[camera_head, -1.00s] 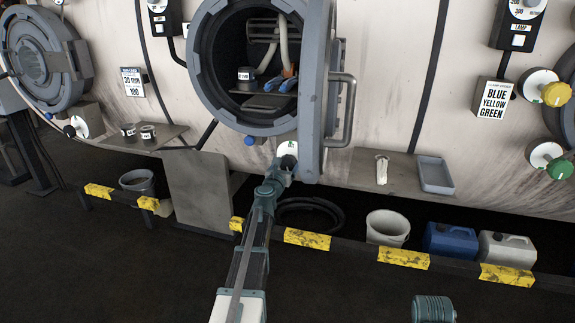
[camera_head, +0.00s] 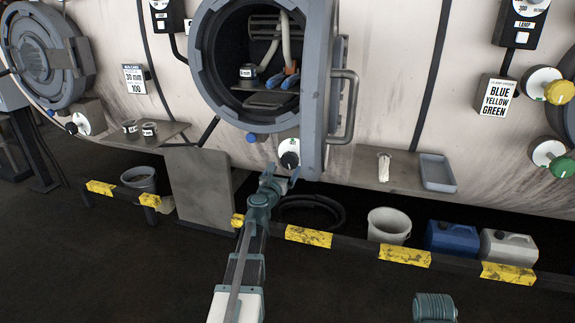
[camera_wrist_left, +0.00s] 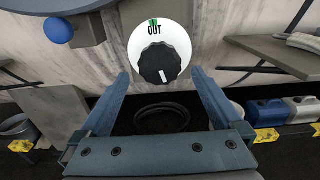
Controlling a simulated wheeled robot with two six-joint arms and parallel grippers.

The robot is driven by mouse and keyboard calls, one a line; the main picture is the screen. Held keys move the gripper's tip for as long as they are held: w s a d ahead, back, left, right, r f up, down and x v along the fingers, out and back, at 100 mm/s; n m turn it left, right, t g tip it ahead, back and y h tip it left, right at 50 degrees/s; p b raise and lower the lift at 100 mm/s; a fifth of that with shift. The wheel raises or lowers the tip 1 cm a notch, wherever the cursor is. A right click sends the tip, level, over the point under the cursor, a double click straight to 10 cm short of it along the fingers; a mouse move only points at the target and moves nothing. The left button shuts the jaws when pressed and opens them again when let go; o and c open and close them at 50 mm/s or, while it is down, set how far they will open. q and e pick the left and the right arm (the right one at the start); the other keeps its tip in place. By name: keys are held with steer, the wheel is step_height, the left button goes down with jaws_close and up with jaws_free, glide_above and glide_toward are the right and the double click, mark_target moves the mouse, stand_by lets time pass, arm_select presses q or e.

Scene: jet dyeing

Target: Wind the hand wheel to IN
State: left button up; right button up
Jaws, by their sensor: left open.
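A black knob-like hand wheel (camera_head: 289,160) sits on a white round dial just below the open round hatch. In the left wrist view the hand wheel (camera_wrist_left: 160,64) shows a white pointer line toward its lower right, and the dial reads OUT beside a green mark at its top. No IN label can be read. My left gripper (camera_head: 281,177) is open and empty, just below the hand wheel. In the left wrist view its fingers (camera_wrist_left: 159,76) stand to either side of and below the wheel, apart from it.
The hatch door (camera_head: 316,95) with its handle stands open to the right of the wheel. A blue ball knob (camera_head: 251,137) is close on the left. A grey shelf (camera_head: 365,167) lies to the right, and a yellow-marked rail (camera_head: 308,236) runs low in front.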

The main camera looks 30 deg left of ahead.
arm_select(q)
steer(key=v, duration=0.7)
steer(key=shift+s, duration=0.4)
steer(key=shift+d, duration=0.1)
